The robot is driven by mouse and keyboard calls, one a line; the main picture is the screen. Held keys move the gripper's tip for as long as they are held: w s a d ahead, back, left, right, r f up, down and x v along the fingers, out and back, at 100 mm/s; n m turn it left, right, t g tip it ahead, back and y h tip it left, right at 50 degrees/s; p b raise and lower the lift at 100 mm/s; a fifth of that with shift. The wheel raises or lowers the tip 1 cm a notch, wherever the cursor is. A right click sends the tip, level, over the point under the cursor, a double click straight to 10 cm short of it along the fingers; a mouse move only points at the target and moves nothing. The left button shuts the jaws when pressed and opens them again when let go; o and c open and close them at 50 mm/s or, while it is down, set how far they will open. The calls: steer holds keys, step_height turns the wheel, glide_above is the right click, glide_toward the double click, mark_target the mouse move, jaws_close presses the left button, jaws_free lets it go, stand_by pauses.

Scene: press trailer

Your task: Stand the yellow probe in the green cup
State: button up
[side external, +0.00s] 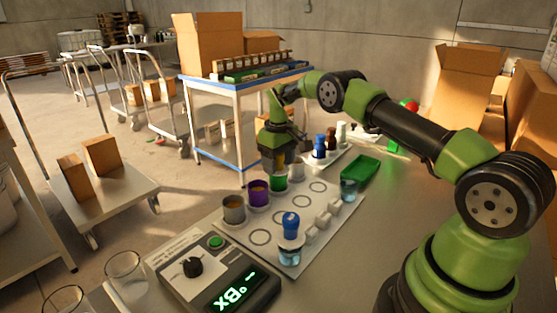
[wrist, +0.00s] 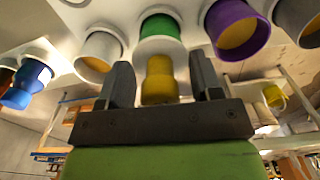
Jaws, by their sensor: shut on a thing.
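The green cup (side external: 278,183) stands in the back row of the pale rack plate, between the purple cup and a pale grey cup. It also shows in the wrist view (wrist: 160,27), top middle. My gripper (side external: 279,160) is directly above the green cup, pointing down. In the wrist view its two dark fingers (wrist: 160,85) stand either side of the yellow probe (wrist: 158,78), and it is shut on the probe. The probe's far end is close to the cup's rim; I cannot tell whether it is inside the cup. In the side view the fingers and arm hide most of the probe.
Beside the green cup are a purple cup (side external: 258,191) and a grey cup (side external: 233,208). A blue-topped bottle (side external: 290,225) stands at the plate's front. A green tray (side external: 361,170) and small bottles (side external: 320,147) lie behind. A display device (side external: 220,277) sits front left.

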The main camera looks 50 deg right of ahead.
steer(key=shift+f, duration=0.2)
steer(key=o, duration=0.7)
steer(key=shift+r, duration=0.1)
steer(key=shift+r, duration=5.45)
